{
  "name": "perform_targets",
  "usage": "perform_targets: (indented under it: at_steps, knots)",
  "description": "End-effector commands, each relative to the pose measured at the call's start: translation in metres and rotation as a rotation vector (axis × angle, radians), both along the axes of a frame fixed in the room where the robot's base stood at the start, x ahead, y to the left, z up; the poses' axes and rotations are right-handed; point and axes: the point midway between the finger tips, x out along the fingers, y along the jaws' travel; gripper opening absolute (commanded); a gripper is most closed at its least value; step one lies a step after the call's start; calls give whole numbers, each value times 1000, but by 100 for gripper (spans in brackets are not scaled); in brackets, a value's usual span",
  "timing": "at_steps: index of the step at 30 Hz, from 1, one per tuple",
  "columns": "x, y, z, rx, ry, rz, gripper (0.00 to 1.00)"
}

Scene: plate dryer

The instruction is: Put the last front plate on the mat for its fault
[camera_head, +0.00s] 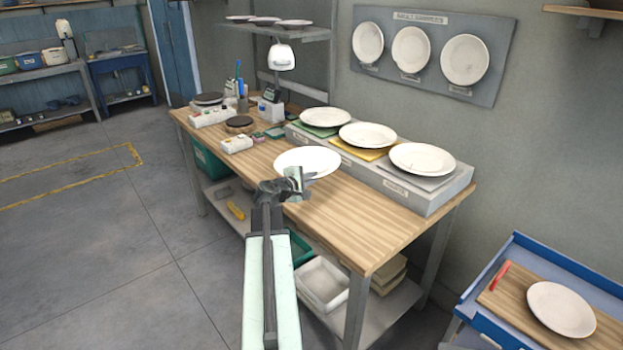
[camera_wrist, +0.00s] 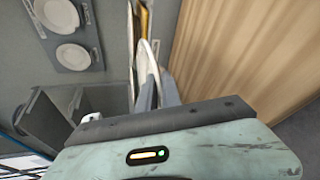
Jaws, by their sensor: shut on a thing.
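My gripper (camera_head: 297,180) is shut on a white plate (camera_head: 312,160) and holds it out above the wooden workbench. In the wrist view the held plate (camera_wrist: 146,62) shows nearly edge-on between the fingers (camera_wrist: 158,88). A stepped grey rack at the bench's back carries a green mat (camera_head: 312,130), a yellow mat (camera_head: 363,154) and a grey mat (camera_head: 425,181). A white plate lies on each: one on green (camera_head: 326,117), one on yellow (camera_head: 368,135), one on grey (camera_head: 423,158). Any faults on the held plate are too small to tell.
A fault-samples board (camera_head: 428,50) with three plates hangs on the wall. A lamp (camera_head: 281,57) and small devices stand at the bench's far left. A blue cart (camera_head: 580,262) at lower right bears a board with another plate (camera_head: 561,309). The bench's front right is clear.

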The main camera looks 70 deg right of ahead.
Motion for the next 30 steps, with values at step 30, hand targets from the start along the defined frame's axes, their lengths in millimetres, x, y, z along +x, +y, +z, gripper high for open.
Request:
perform_targets:
  at_steps: [30]
  knots:
    - [1,0,60,-2,0,1,0]
